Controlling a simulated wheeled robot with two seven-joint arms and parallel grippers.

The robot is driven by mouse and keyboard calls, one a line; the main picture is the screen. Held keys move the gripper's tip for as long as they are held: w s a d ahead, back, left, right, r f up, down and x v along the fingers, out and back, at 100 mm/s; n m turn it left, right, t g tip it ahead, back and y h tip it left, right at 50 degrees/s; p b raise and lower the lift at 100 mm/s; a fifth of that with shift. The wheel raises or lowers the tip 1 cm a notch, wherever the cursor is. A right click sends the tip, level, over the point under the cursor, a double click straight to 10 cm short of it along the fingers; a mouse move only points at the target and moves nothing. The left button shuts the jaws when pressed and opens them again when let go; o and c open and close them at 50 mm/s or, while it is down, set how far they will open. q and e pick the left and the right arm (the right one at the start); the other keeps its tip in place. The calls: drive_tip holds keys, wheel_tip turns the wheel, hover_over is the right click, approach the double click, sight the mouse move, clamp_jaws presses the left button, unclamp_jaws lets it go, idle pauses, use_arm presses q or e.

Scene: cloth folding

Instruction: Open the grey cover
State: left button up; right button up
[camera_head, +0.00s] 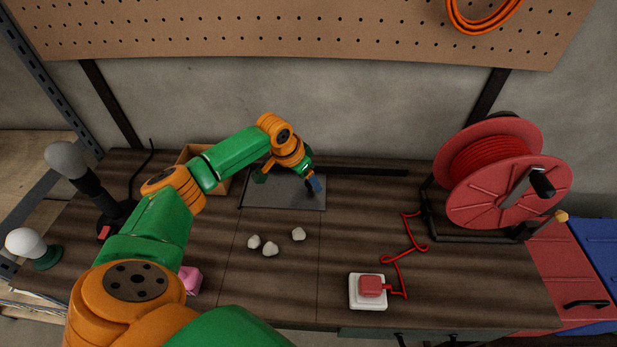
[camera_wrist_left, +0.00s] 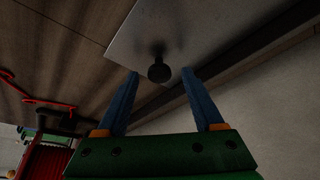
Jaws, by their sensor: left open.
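The grey cover (camera_head: 268,199) lies flat near the back middle of the wooden table. In the left wrist view the cover (camera_wrist_left: 200,22) fills the upper middle and carries a dark round knob (camera_wrist_left: 158,71). My left gripper (camera_head: 315,184) reaches over the cover's right part, its blue fingers pointing down. In the left wrist view my left gripper (camera_wrist_left: 160,75) is open, with the knob showing between its fingertips. No contact with the knob can be made out. In the head view the knob cannot be made out near the gripper. My right gripper is not in view.
Several objects share the tabletop: white stones (camera_head: 270,249) in front of the cover, a white-based red button (camera_head: 368,303) with red cable, a pink block (camera_head: 190,280), and a cardboard box (camera_head: 222,186) behind my arm. A red cable reel (camera_head: 505,180) stands right.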

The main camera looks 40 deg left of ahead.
use_arm(q)
drive_tip(key=shift+f, duration=0.15)
drive_tip(key=shift+s, duration=0.1)
drive_tip(key=shift+c, duration=0.2)
clamp_jaws()
idle(1.1)
